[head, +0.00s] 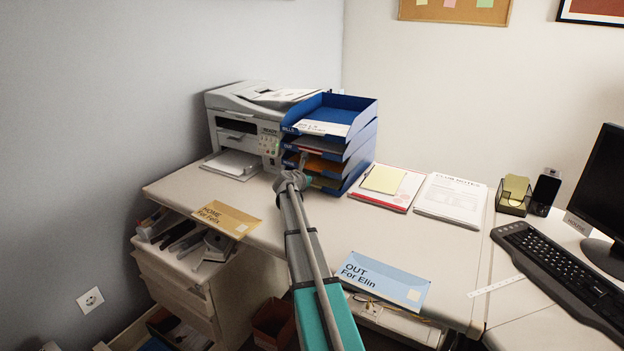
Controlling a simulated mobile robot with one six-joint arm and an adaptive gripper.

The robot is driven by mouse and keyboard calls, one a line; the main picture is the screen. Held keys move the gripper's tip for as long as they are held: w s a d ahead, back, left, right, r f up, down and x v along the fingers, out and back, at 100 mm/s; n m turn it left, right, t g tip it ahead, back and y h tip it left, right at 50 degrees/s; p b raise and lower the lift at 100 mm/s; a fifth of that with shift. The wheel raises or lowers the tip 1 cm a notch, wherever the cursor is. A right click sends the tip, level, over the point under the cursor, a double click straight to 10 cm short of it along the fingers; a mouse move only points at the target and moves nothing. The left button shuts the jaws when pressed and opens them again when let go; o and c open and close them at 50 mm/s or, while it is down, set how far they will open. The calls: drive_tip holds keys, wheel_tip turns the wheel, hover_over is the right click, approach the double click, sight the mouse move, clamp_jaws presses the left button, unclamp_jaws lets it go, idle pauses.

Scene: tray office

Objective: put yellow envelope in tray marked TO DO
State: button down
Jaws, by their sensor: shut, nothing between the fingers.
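A yellow-tan envelope (228,219) marked HOME For Felix lies at the desk's left front edge. A blue stack of letter trays (362,143) stands beside the printer, with papers on several levels. An orange-yellow flat item (322,166) lies in a middle level, partly hidden. The top tray's front lettering looks like BILLS; I cannot read a TO DO mark. My gripper (303,159) is shut and empty at the front of the lower trays, and hides part of them. Whether it touches a tray is unclear.
A grey-white printer (243,125) stands left of the trays. A blue OUT For Elin envelope (385,281) lies at the front edge. A keyboard (565,275) and monitor (606,190) are far right. The desk's middle is clear.

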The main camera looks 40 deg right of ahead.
drive_tip(key=shift+w+r+p, duration=0.1)
drive_tip(key=shift+r+p, duration=0.4)
drive_tip(key=shift+r, duration=0.1)
drive_tip(key=shift+r, duration=0.2)
drive_tip(key=shift+r+p, duration=0.15)
drive_tip(key=shift+p, duration=0.25)
drive_tip(key=shift+a+r, duration=0.1)
drive_tip(key=shift+r, duration=0.05)
drive_tip(key=s+a, duration=0.1)
drive_tip(key=a, duration=0.2)
drive_tip(key=s+a, duration=0.2)
drive_tip(key=a, duration=0.2)
drive_tip(key=s+a, duration=0.1)
drive_tip(key=a, duration=0.2)
drive_tip(key=shift+s+a, duration=0.35)
